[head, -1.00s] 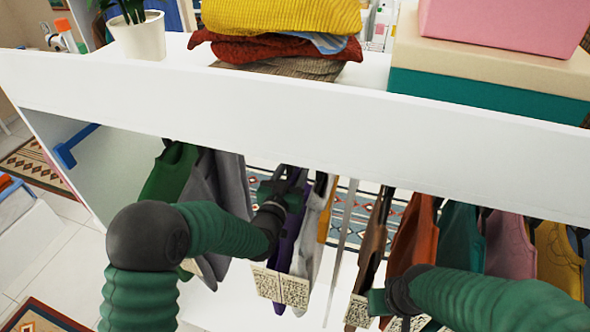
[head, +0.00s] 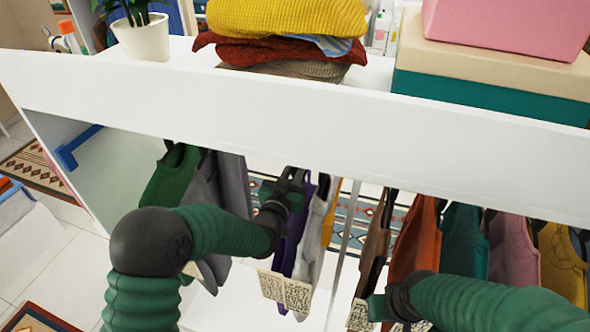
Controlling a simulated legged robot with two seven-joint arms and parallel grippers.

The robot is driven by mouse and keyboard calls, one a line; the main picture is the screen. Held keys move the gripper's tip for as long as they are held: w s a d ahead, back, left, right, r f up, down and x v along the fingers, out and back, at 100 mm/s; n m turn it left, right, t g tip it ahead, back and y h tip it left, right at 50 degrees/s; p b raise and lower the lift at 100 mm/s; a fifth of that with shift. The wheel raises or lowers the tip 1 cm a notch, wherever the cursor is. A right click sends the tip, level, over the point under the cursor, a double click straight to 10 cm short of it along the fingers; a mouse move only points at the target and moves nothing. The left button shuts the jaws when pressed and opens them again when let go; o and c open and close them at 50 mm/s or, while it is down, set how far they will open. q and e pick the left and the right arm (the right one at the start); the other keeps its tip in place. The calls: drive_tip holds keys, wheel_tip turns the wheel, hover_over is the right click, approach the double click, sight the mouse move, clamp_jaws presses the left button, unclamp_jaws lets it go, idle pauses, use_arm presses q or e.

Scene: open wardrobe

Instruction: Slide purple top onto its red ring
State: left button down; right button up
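The purple top (head: 291,238) hangs in the wardrobe between grey tops and a pale grey top. My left gripper (head: 291,186) is up at the purple top's upper end, close under the white shelf edge. Its fingers are small and dark here, so I cannot tell whether they are shut on the top or its hanger. My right gripper (head: 374,307) is low, in front of the brown top (head: 374,245), and its fingers are not clear. No red ring can be made out; the rail is hidden behind the white front board.
A green top (head: 170,175) and grey tops (head: 220,190) hang to the left. Orange (head: 415,240), teal (head: 462,240), pink and yellow tops hang to the right. A thin grey upright (head: 345,240) stands between the pale grey and brown tops. Folded clothes and boxes (head: 490,95) lie above.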

use_arm(q)
drive_tip(key=w+a+b, duration=0.1)
drive_tip(key=w+a, duration=0.1)
drive_tip(key=a, duration=0.5)
drive_tip(key=w+a+b, duration=0.1)
drive_tip(key=w+a, duration=0.2)
drive_tip(key=a, duration=0.5)
drive_tip(key=shift+a+b, duration=0.3)
drive_tip(key=shift+b, duration=0.05)
drive_tip(key=c, duration=1.2)
unclamp_jaws()
drive_tip(key=shift+f, duration=0.1)
drive_tip(key=shift+c, duration=0.2)
use_arm(e)
drive_tip(key=f, duration=0.2)
drive_tip(key=shift+w+a+f, duration=0.1)
drive_tip(key=shift+a+f, duration=0.2)
drive_tip(key=shift+f, duration=0.05)
use_arm(q)
drive_tip(key=shift+s, duration=0.1)
drive_tip(key=b+v, duration=0.5)
drive_tip(key=v, duration=1.1)
drive_tip(key=shift+s, duration=0.3)
use_arm(e)
drive_tip(key=x, duration=0.2)
drive_tip(key=s+x, duration=0.1)
drive_tip(key=x, duration=0.2)
drive_tip(key=shift+s, duration=0.1)
